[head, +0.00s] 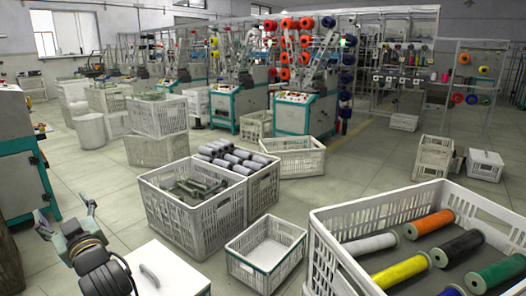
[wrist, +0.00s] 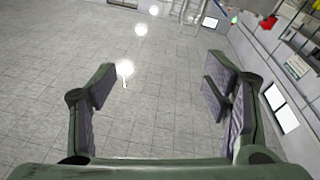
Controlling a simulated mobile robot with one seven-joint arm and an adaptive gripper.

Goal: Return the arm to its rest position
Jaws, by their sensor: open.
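My gripper (head: 65,210) is at the lower left of the head view, raised in front of the grey floor, with its fingers spread. In the wrist view my gripper (wrist: 160,88) also shows open, its two padded fingers wide apart with nothing between them. Behind the fingers the wrist view shows tiled floor with bright reflections. My dark arm links (head: 98,265) show below the gripper at the bottom left of the head view.
A white box with a handle (head: 160,272) stands right of my arm. A small crate (head: 265,252) looks empty. A large crate (head: 345,270) holds coloured bobbins. A green-and-grey machine (head: 22,160) stands at the left.

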